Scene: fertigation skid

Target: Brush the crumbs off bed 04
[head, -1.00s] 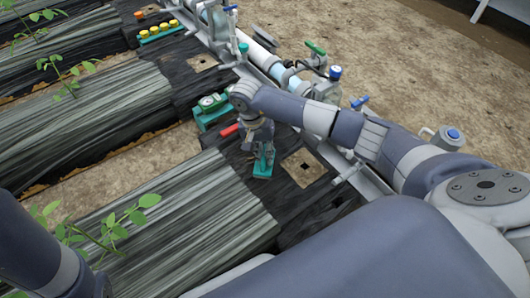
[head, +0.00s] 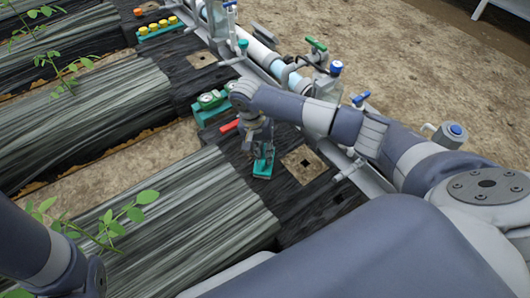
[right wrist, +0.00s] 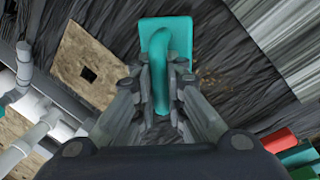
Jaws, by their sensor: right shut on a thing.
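My right gripper (head: 262,146) is shut on a teal brush (head: 263,168) at the dark end of the nearest covered bed (head: 210,205). In the right wrist view the fingers (right wrist: 164,84) close around the brush's curved handle, with its flat teal block (right wrist: 182,50) beneath. The brush is at the dark surface; whether its bristles touch cannot be told. Faint brown crumbs (right wrist: 207,76) lie on the dark surface beside the brush in the wrist view. No bed number is readable. My left arm enters at the lower left, and its gripper is out of view.
A square plate with a hole (head: 304,164) lies right of the brush. Pipes with valves (head: 317,44) run along the bed ends. Seedlings (head: 115,225) grow at lower left.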

